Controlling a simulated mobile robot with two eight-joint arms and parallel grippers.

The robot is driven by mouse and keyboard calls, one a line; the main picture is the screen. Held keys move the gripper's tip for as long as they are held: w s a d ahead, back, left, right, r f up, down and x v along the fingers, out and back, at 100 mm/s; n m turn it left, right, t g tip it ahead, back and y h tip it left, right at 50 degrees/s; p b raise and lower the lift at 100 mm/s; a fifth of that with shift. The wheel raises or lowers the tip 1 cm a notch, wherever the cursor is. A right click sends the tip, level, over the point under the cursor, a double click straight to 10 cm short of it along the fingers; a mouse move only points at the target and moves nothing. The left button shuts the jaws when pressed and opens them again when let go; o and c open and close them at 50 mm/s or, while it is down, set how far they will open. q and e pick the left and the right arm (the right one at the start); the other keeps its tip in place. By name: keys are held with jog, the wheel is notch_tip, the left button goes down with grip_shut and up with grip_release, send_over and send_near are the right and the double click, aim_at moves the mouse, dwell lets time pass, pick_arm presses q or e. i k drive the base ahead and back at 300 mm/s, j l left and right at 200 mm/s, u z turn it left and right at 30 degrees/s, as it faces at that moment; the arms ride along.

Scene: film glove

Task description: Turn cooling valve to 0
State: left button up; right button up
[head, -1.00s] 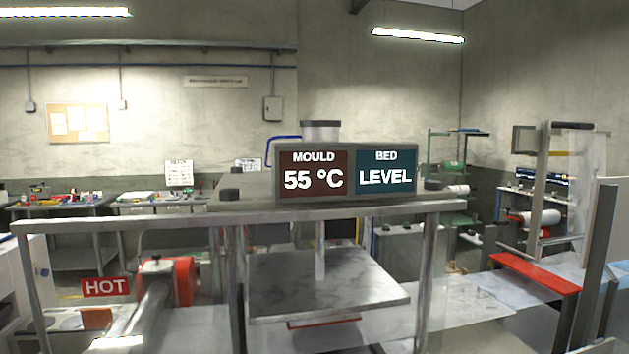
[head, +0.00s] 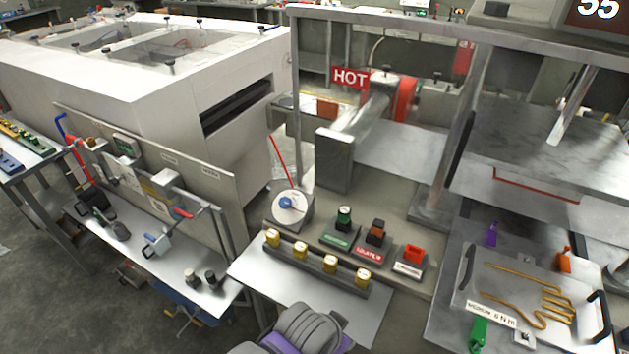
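A round pale dial with a blue knob (head: 287,203) stands on the bench left of the control buttons. It is the only valve-like dial I can make out, but no cooling label is readable. Its scale and pointer setting are too small to read. Neither gripper shows in the head view. A grey and purple rounded part at the bottom edge seems to be a part of my arm, with no fingertips visible.
A row of yellow-topped knobs (head: 318,266) sits in front of the dial. Green, red and orange controls stand to its right. A HOT sign (head: 350,77) hangs behind. A tray (head: 468,292) with an orange hand-shaped form lies at right. A white machine (head: 150,75) stands at left.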

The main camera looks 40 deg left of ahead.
aim_at(285, 202)
jog(key=u, duration=1.65)
